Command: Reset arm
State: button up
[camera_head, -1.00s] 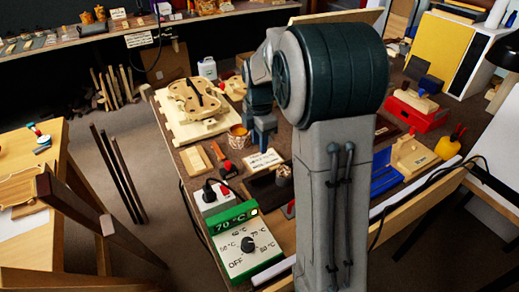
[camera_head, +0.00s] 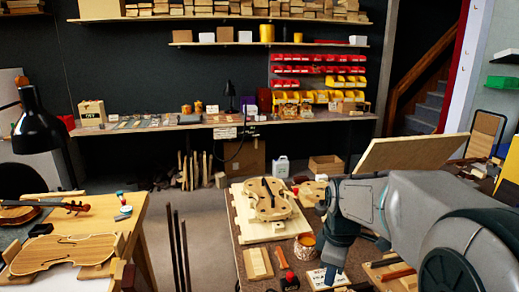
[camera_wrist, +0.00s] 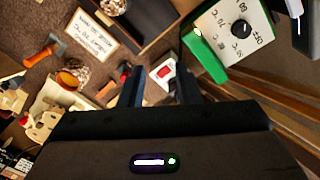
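My gripper (camera_head: 333,268) hangs from my arm over the bench at the lower right of the head view, fingers pointing down. In the wrist view its two dark fingers (camera_wrist: 158,88) stand apart with nothing held between them. A white and red item (camera_wrist: 163,71) shows below, in the gap between the fingers. In the head view a small pot with amber contents (camera_head: 305,246) stands just left of my gripper, and a pale violin body (camera_head: 268,205) lies on a wooden board behind it.
A green-edged control box with a dial (camera_wrist: 232,32) and a white text card (camera_wrist: 95,33) lie under the wrist. A left table holds a violin plate (camera_head: 62,254). A black lamp (camera_head: 38,130) stands at left. Open floor (camera_head: 205,215) lies between the tables.

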jog(key=s+a+r+m+t+p, duration=0.1)
jog(key=s+a+m, duration=0.1)
jog(key=s+m, duration=1.1)
jog(key=shift+s+r+t, duration=0.15)
jog(key=shift+s+t, duration=0.25)
jog(key=shift+s, duration=0.5)
